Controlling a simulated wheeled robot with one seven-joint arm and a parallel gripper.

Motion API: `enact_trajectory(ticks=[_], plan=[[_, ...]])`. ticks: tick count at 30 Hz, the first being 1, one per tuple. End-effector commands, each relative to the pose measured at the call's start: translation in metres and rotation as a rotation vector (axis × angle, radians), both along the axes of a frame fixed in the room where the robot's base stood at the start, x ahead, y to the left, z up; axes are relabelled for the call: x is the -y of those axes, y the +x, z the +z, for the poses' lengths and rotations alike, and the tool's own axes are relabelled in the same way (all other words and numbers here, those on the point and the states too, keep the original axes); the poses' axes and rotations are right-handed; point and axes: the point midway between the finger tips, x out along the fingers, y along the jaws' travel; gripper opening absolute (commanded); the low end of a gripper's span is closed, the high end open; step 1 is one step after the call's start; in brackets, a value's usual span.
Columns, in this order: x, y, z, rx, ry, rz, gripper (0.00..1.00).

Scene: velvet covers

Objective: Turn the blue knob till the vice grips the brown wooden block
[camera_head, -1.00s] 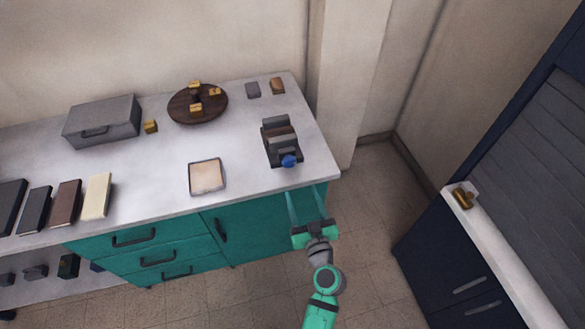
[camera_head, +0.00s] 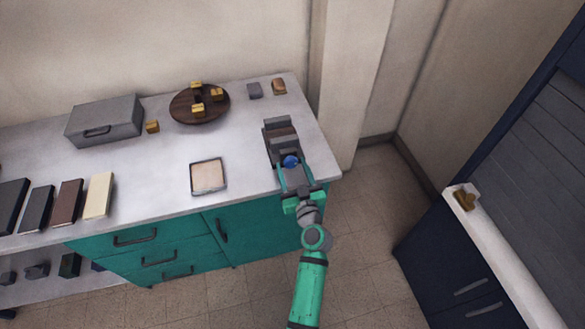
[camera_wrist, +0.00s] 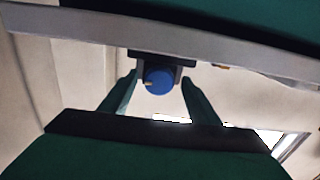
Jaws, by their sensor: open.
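The blue knob (camera_head: 291,161) is on the near end of the grey vice (camera_head: 270,146), by the counter's right front edge. A brown block (camera_head: 283,134) sits between the vice's grey jaws; I cannot tell whether both touch it. My gripper (camera_head: 294,172) is open, with its fingers pointing at the knob. In the wrist view, the knob (camera_wrist: 159,80) shows a small yellow mark at its left and lies between the two open fingers (camera_wrist: 159,88). I cannot tell whether the fingers touch it.
The vice stands on a white counter (camera_head: 240,145) with teal drawers. A shallow tray (camera_head: 208,176) lies to its left. A round dark board (camera_head: 184,110) with yellow pieces and a grey box (camera_head: 104,119) stand farther back. Small blocks (camera_head: 279,87) lie behind the vice.

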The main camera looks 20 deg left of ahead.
Motion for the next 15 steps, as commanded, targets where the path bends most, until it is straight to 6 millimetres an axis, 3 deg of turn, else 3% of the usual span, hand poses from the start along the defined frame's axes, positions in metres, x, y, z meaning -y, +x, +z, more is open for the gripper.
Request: enact_trajectory(ticks=[8,13,15], plan=[[-0.0006,0.0009,-0.0001,0.000,0.000,0.000,0.56],[-0.0004,0.0008,-0.0001,0.000,0.000,0.000,0.15],[-0.0003,0.0009,0.0000,0.000,0.000,0.000,0.14]])
